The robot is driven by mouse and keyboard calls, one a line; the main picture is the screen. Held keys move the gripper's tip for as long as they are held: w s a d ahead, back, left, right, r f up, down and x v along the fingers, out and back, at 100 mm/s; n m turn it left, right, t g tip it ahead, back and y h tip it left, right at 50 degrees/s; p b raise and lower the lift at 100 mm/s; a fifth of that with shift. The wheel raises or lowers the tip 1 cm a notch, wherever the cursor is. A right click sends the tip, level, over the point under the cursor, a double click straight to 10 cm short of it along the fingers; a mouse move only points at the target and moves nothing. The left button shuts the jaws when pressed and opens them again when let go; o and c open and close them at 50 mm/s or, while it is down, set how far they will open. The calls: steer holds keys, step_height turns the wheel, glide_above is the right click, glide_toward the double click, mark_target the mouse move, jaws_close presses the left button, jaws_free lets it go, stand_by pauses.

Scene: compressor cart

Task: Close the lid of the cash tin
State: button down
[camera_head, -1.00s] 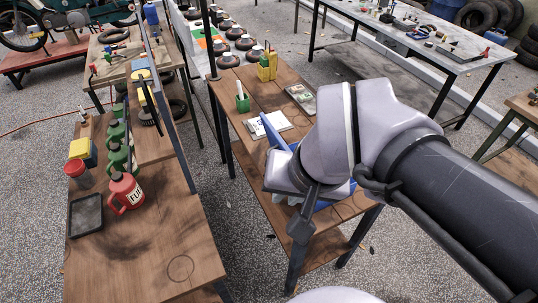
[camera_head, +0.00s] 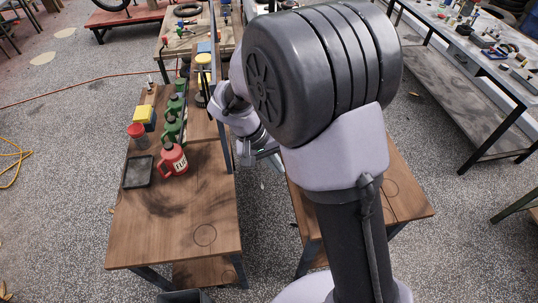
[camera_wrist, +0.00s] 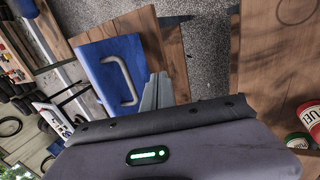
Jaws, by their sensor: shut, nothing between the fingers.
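The cash tin (camera_wrist: 93,75) shows in the wrist view as a blue panel with a grey loop handle, on a wooden table. Its inside is not visible, and I cannot tell how far the lid is open. In the head view my arm hides the tin. My gripper (camera_wrist: 159,78) is shut and empty; its grey fingers show just right of the blue panel and handle. I cannot tell whether they touch it. In the head view the gripper (camera_head: 272,158) is partly hidden by my arm, over the gap between the two wooden tables.
The left wooden table (camera_head: 180,220) holds a red fuel can (camera_head: 173,160), several green bottles (camera_head: 170,130), a black tray (camera_head: 138,172) and a yellow box (camera_head: 145,114). A post and rail stand near its right edge. A gravel gap separates it from the right wooden table (camera_head: 405,195).

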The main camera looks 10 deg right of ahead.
steer(key=d, duration=0.4)
steer(key=shift+d+r, duration=0.1)
steer(key=shift+r, duration=0.05)
